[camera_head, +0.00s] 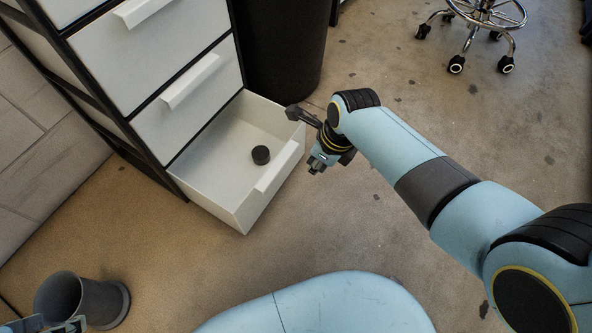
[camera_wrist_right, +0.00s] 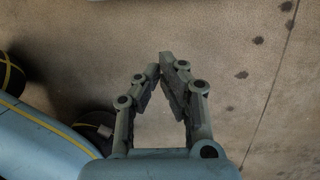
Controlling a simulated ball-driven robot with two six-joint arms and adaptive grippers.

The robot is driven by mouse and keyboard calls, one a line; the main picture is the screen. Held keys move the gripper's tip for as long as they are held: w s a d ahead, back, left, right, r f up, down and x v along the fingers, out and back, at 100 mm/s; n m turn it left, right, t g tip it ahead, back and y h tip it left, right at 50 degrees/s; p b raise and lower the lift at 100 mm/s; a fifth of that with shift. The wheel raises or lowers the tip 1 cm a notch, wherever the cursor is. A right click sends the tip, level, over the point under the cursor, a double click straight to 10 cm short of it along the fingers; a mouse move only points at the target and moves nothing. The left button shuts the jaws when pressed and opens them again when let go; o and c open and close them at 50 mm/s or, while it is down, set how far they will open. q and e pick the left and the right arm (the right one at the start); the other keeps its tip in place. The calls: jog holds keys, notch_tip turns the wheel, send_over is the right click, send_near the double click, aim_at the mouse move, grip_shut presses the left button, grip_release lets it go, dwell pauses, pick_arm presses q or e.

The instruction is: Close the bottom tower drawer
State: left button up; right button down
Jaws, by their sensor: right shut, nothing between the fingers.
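The bottom drawer (camera_head: 218,194) of the white tower (camera_head: 185,98) is pulled well out. A small black cylinder (camera_head: 261,155) lies inside it. The drawer's handle (camera_head: 277,170) is on its front panel. My right gripper (camera_head: 316,168) is just right of the drawer front, apart from it as far as I can tell. In the right wrist view its fingertips (camera_wrist_right: 165,62) meet with nothing between them, above bare floor. Part of my left gripper (camera_head: 65,326) shows at the bottom left edge; its fingers are mostly cut off.
The drawers above are shut. A dark bin (camera_head: 285,45) stands behind the open drawer, right of the tower. A grey cup-like holder (camera_head: 80,298) is at the lower left. A wheeled stool (camera_head: 483,30) is at the back right. The floor before the drawer is clear.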

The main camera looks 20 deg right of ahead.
pick_arm(q)
notch_tip(320, 180, down, 8)
jog(key=w+t+b, duration=0.1)
jog(key=t+b, duration=0.5)
jog(key=t, duration=0.2)
jog(key=shift+d, duration=0.4)
pick_arm(e)
jog(key=w+a+f, duration=0.3)
jog(key=w+f, duration=0.1)
jog(key=f, duration=0.2)
jog(key=shift+w+a+f, duration=0.15)
jog(key=shift+a+f, duration=0.05)
jog(key=shift+f, duration=0.15)
pick_arm(q)
jog(key=shift+r, duration=0.1)
